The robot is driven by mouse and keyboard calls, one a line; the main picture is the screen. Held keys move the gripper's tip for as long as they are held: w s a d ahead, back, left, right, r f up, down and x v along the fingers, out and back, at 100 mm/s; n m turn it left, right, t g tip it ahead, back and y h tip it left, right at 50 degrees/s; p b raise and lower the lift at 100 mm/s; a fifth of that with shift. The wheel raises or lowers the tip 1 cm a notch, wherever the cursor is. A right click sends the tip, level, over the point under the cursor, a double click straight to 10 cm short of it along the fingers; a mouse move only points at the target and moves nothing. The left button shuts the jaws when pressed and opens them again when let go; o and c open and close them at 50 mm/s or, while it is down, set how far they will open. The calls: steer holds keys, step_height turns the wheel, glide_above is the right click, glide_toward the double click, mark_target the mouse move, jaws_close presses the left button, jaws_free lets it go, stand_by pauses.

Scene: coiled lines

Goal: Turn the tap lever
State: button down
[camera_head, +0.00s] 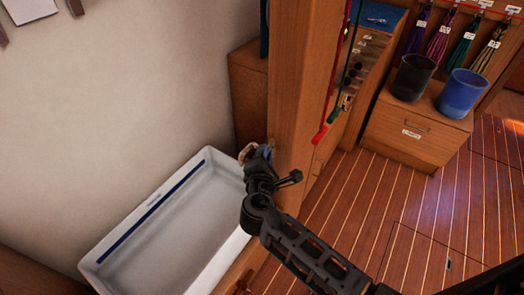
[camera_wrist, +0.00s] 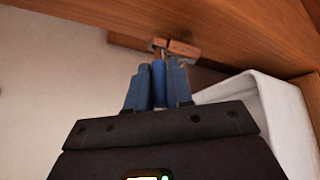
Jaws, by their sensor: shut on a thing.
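The tap (camera_wrist: 180,47) is a brownish fitting under a wooden beam at the top middle of the wrist view. The fingers are shut on the lever from both sides. In the head view my gripper (camera_head: 263,154) is against the wooden post, above the right end of the white basin. A tan piece of the tap (camera_head: 246,153) shows just left of it; the lever is mostly hidden there by the gripper.
The white basin (camera_head: 206,158) with a blue stripe lies below left and looks empty. A wooden post (camera_head: 296,90) stands right beside my gripper. Red and green cords (camera_head: 321,133) hang on its right. Black (camera_head: 412,78) and blue (camera_head: 461,94) buckets stand on a cabinet; the plank floor is clear.

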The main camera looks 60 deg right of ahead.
steer(key=shift+s+d+n+t+y+p, duration=0.1)
steer(key=shift+s+n+t+y+p, duration=0.25)
steer(key=shift+n+t+y, duration=0.35)
steer(key=shift+s+d+n+t+y+p, duration=0.1)
steer(key=shift+s+n+t+y+p, duration=0.2)
steer(key=shift+n+t+y, duration=0.35)
steer(key=c, duration=1.1)
jaws_free()
steer(key=b+v, duration=0.1)
steer(key=v, duration=0.7)
steer(key=shift+f, duration=0.15)
